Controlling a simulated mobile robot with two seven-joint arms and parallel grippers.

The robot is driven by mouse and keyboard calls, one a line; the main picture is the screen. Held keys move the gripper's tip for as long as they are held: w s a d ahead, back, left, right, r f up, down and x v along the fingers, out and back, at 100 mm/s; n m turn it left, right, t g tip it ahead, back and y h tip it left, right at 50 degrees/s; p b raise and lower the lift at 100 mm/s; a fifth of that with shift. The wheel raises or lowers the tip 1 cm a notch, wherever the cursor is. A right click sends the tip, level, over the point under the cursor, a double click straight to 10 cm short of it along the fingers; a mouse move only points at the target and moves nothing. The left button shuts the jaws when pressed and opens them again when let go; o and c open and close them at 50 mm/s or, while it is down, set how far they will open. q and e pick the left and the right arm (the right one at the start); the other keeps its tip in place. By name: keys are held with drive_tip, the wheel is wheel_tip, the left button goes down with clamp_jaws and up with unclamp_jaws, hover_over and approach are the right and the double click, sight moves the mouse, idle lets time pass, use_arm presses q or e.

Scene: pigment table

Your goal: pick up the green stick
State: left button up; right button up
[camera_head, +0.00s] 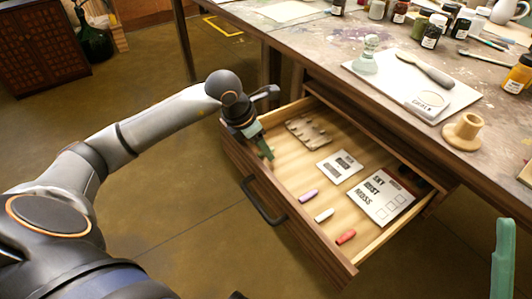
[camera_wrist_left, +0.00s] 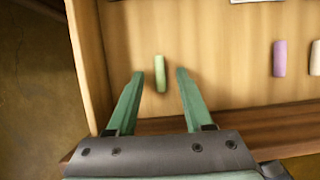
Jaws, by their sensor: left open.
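The green stick (camera_wrist_left: 160,73) is a short pale green piece lying on the wooden floor of the open drawer (camera_head: 283,172), near its left wall in the left wrist view. My left gripper (camera_head: 265,153) reaches down into the drawer's left front part, its fingers open. In the left wrist view the stick shows between the two green fingertips, with a gap on each side. In the head view I cannot make out the stick; the gripper seems to cover it. A green finger, seemingly of my right gripper (camera_head: 503,258), shows at the lower right, away from the drawer.
The drawer also holds a purple stick (camera_head: 308,195), a white stick (camera_head: 324,215), a red stick (camera_head: 346,237), cards (camera_head: 380,198) and a notched wooden piece (camera_head: 308,130). The tabletop (camera_head: 340,35) above carries jars and a board. The drawer walls stand close to my left gripper.

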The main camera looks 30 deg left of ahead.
use_arm(q)
clamp_jaws()
drive_tip(key=shift+r, duration=0.15)
drive_tip(key=shift+r, duration=0.3)
wheel_tip(320, 180, up, 2)
drive_tip(key=shift+r+p, duration=0.2)
drive_tip(key=shift+p, duration=0.75)
drive_tip(key=s+d+r+p, duration=0.2)
drive_tip(key=s+r, duration=0.7)
drive_tip(key=s, duration=0.4)
drive_tip(key=shift+s+d+r+p, duration=0.15)
drive_tip(key=shift+s+r+p, duration=0.15)
drive_tip(key=shift+s+r, duration=0.1)
